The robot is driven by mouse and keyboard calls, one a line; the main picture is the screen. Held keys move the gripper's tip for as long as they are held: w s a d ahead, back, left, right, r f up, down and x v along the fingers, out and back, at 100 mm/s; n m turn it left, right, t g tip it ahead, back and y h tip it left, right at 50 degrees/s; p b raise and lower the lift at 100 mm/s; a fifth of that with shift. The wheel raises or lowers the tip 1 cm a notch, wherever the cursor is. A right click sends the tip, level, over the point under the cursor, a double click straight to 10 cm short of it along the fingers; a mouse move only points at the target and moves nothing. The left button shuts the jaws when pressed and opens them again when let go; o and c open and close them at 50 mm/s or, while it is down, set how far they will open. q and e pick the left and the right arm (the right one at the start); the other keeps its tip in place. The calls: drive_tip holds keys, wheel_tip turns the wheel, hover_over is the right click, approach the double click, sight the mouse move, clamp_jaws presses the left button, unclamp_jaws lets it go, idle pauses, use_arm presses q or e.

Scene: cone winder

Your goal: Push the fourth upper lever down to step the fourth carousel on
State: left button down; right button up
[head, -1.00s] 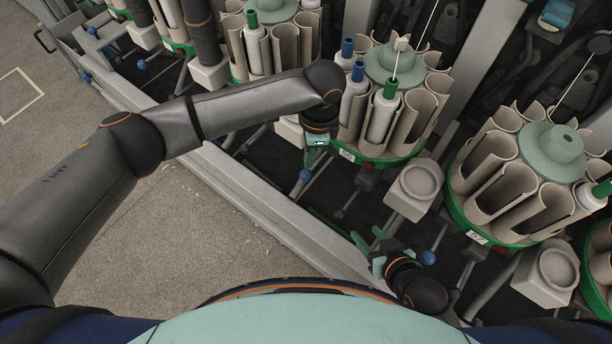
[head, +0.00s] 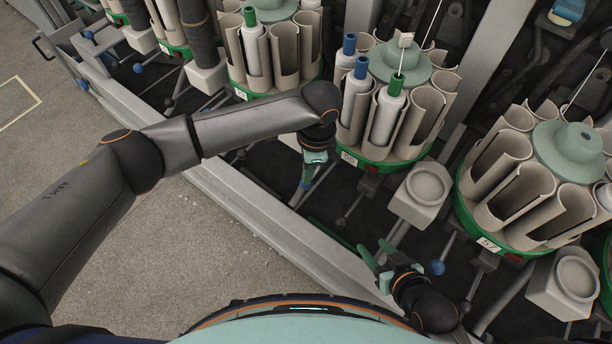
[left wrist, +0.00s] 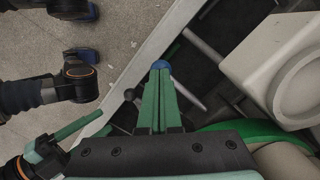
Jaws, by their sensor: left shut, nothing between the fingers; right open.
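My left gripper (head: 306,180) is shut and empty, pointing down in front of the middle carousel (head: 372,164). In the left wrist view its green fingers (left wrist: 160,100) lie together, with a blue lever knob (left wrist: 160,65) at their tips. I cannot tell if they touch it. In the head view the gripper mostly hides that knob. The middle carousel has a green rim and beige tubes, with blue- and green-topped bobbins in some of them. My right gripper (head: 374,268) is open and empty, low beside another blue lever knob (head: 437,268).
A right carousel (head: 478,235) has mostly empty tubes. Beige cup blocks (head: 422,192) and (head: 565,284) jut out at the front. A grey machine rail (head: 255,215) runs diagonally below my left arm. Bare floor (head: 215,235) lies left of the rail.

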use_arm(q)
drive_tip(key=shift+f, duration=0.75)
drive_tip(key=shift+d+r, duration=0.3)
drive_tip(key=shift+w+d+r, duration=0.1)
drive_tip(key=shift+d+r, duration=0.1)
drive_tip(key=shift+d, duration=0.4)
drive_tip(key=shift+w+d+r, duration=0.1)
drive_tip(key=shift+d+r, duration=0.1)
drive_tip(key=shift+d, duration=0.4)
drive_tip(key=shift+a, duration=0.15)
